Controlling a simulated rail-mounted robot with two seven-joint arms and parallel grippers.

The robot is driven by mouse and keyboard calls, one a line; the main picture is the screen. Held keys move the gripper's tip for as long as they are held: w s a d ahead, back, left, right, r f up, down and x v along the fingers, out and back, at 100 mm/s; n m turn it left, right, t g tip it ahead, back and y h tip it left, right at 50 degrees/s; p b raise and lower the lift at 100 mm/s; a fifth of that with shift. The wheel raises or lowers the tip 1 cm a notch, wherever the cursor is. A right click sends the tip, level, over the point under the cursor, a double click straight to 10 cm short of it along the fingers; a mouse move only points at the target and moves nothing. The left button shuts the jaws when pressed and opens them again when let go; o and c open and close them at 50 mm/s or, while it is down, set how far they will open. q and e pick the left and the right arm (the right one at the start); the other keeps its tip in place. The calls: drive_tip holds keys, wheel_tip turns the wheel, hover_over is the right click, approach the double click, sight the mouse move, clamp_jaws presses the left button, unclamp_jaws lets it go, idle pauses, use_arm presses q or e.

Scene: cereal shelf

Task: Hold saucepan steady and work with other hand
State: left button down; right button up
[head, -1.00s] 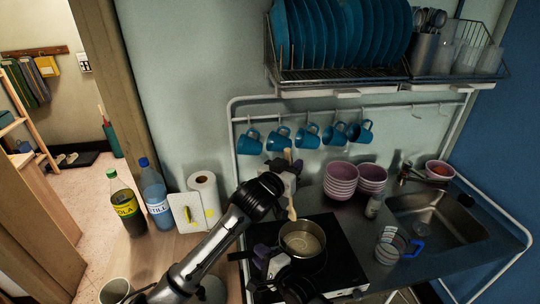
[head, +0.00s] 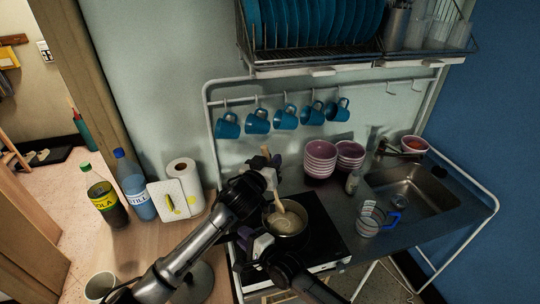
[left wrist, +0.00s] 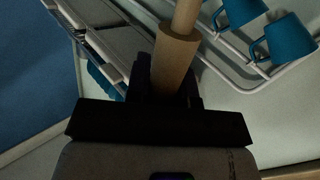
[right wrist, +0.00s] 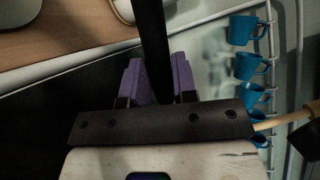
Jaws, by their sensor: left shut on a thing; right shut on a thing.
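The saucepan (head: 299,232), metal and holding something pale, sits on the black hob (head: 325,225). My right gripper (head: 247,241) is shut on its dark handle; the right wrist view shows the purple finger pads around the black handle (right wrist: 152,40). My left gripper (head: 270,174) is shut on a wooden spoon (head: 279,206), above and behind the pan. The spoon slants down, its lower end inside the pan's rim; whether it touches the bottom is unclear. The left wrist view shows the spoon's thick handle (left wrist: 172,62) between the fingers. My left forearm hides part of the counter.
Purple bowls (head: 320,160) and a small bottle (head: 353,182) stand behind the hob. A measuring jug (head: 369,220) and the sink (head: 412,190) are to the right. Paper towel (head: 183,188) and two bottles (head: 137,192) stand left. Blue mugs (head: 285,117) hang above.

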use_arm(q)
wheel_tip(320, 180, down, 8)
drive_tip(key=d, duration=0.1)
drive_tip(key=shift+s+d+f, duration=0.15)
drive_tip(key=shift+d, duration=0.2)
idle(0.5)
idle(0.6)
